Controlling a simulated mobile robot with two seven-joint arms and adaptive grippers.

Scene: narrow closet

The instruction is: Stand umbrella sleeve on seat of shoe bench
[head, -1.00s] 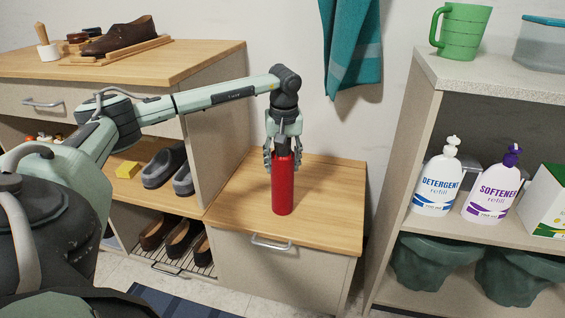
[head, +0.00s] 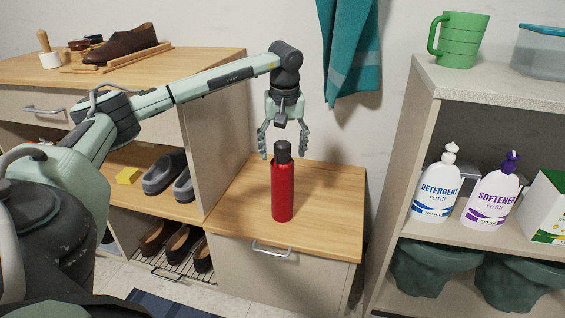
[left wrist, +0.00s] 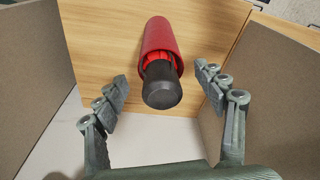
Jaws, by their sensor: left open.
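The umbrella sleeve (head: 283,190) is a red cylinder with a black top. It stands upright on the wooden seat of the shoe bench (head: 329,207), near the middle of the seat. My left gripper (head: 284,153) is open just above it, with its fingers spread and apart from the sleeve's top. In the left wrist view the red sleeve (left wrist: 160,38) stands on the wood with its black end toward the camera, between the open fingers (left wrist: 165,92). My right gripper is not in view.
A taller shoe cabinet (head: 190,62) with shoes on its shelves stands to the left of the bench. A shelf unit (head: 480,87) with detergent and softener bottles stands to the right. A teal towel (head: 350,50) hangs on the wall behind. The seat around the sleeve is clear.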

